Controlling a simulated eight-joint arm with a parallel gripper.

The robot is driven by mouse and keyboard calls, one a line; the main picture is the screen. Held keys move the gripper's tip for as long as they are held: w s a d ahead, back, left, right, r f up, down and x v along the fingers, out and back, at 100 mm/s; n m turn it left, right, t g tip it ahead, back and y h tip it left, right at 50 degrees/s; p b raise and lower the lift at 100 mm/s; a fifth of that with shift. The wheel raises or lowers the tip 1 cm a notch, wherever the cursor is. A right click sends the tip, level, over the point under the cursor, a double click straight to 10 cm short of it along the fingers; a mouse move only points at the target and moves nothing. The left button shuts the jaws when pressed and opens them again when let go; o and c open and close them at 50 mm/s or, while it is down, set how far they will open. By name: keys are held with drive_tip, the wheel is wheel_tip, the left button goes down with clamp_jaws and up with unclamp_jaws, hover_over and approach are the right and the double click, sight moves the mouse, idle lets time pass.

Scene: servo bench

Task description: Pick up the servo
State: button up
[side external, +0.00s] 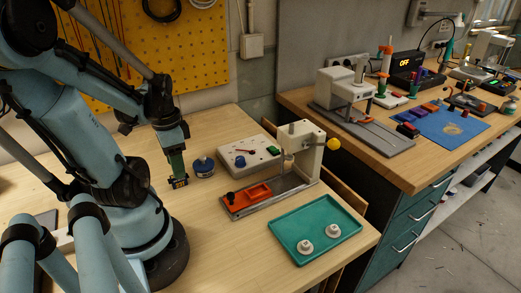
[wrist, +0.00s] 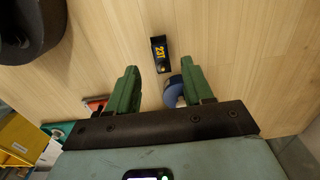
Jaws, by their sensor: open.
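The servo (wrist: 159,53) is a small black block with yellow "23T" marking, lying on the wooden bench in the wrist view. It also shows in the side external view (side external: 180,182) as a small dark block with yellow marks, just under my fingertips. My gripper (wrist: 158,72) has two green fingers spread apart with nothing between them. The servo lies just beyond the fingertips, roughly centred between them. In the side external view my gripper (side external: 177,166) points down above the servo; the exact gap cannot be told.
A blue round container (side external: 203,167) stands close right of the servo. Beyond it are a white box with a green button (side external: 247,153), a press fixture with an orange tray (side external: 252,194), and a teal tray (side external: 285,239) holding two white round parts. The bench front is clear.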

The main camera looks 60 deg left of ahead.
sight(176, 183)
drive_tip(key=shift+w+a+f, duration=0.1)
drive_tip(key=shift+w+f, duration=0.05)
drive_tip(key=shift+f, duration=0.35)
drive_tip(key=shift+w+a+f, duration=0.1)
drive_tip(key=shift+f, duration=0.4)
drive_tip(key=shift+d+f, duration=0.1)
drive_tip(key=shift+f, duration=1)
clamp_jaws()
